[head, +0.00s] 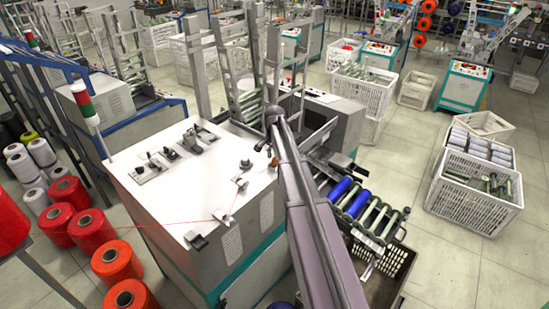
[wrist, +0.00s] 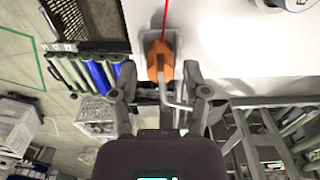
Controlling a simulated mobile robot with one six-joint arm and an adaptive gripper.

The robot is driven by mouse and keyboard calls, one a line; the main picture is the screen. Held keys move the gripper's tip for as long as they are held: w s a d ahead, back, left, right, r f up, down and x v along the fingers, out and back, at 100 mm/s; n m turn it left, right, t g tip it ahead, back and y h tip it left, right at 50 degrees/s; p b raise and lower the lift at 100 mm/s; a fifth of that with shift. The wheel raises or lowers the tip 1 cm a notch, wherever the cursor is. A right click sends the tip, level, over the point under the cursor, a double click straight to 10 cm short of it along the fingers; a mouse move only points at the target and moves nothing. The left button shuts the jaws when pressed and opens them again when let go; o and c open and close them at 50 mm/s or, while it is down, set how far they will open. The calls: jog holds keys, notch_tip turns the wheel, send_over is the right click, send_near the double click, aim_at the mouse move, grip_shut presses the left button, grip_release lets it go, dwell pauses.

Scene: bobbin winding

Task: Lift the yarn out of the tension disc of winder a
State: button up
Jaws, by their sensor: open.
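The winder (head: 190,200) has a white top and a grey and teal body. Red yarn (head: 165,224) runs from the cones at the left across its top to small guide fittings. In the wrist view, red yarn (wrist: 165,18) comes down from the top edge to an orange-brown fitting (wrist: 160,58) with a bent grey wire (wrist: 176,106). I cannot tell for certain whether this is the tension disc. My gripper (wrist: 159,80) is open, its fingers on either side of the fitting. In the head view my gripper (head: 269,149) is over the right edge of the winder top.
Red cones (head: 87,228) stand at the left. A rack of blue and green bobbins (head: 352,205) sits right of my arm above a dark crate (head: 378,285). White crates (head: 470,200) stand on the floor at the right. Metal frames (head: 240,60) rise behind the top.

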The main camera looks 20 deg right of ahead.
grip_shut()
jog(key=shift+r, duration=0.15)
notch_tip(320, 180, up, 4)
jog(key=p, duration=0.4)
jog(key=shift+r+p, duration=0.15)
jog(key=shift+p, duration=0.15)
jog(key=s+a+r+p, duration=0.2)
jog(key=a+r+p, duration=0.2)
jog(key=a, duration=0.3)
jog(key=s+a+r+p, duration=0.3)
jog(key=a, duration=0.5)
jog(key=shift+s+a+r+p, duration=0.15)
jog(key=shift+s+r+p, duration=0.1)
jog(key=shift+r+p, duration=0.15)
